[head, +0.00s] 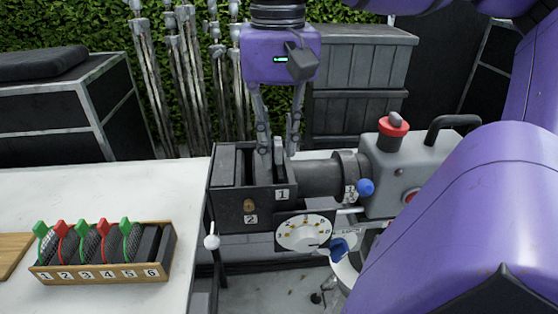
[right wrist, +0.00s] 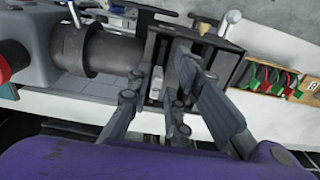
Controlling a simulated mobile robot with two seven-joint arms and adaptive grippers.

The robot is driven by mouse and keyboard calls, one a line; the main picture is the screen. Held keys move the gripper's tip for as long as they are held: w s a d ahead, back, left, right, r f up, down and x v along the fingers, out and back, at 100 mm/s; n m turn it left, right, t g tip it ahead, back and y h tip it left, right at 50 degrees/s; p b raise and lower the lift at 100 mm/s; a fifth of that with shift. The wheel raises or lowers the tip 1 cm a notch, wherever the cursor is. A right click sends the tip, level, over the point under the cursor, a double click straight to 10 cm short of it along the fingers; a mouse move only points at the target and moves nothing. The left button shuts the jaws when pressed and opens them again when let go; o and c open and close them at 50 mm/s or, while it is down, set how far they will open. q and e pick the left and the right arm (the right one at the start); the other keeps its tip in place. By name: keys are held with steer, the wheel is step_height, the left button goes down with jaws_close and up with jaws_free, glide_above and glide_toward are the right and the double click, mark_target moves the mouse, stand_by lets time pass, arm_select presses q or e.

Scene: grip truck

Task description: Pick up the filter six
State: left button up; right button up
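A small wooden rack (head: 100,276) numbered 1 to 6 stands on the table at the lower left. Several filters with green and red tabs stand in it, and the place above label 6 (head: 151,272) shows only dark slot walls, no tab. My right gripper (head: 278,148) points down over the dark slotted box (head: 229,200) of the machine, its fingers apart. A grey upright piece (head: 278,158) stands between them near slot 1; I cannot tell whether it is a filter. My left gripper is not in view.
The grey machine (head: 405,155) with a red knob and black handle stands right of the box.

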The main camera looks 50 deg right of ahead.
mark_target(278, 174)
step_height(278, 174, down, 3)
steer(key=shift+w+d+f, duration=0.1)
steer(key=shift+d+f, duration=0.05)
steer(key=shift+c, duration=0.2)
jaws_close()
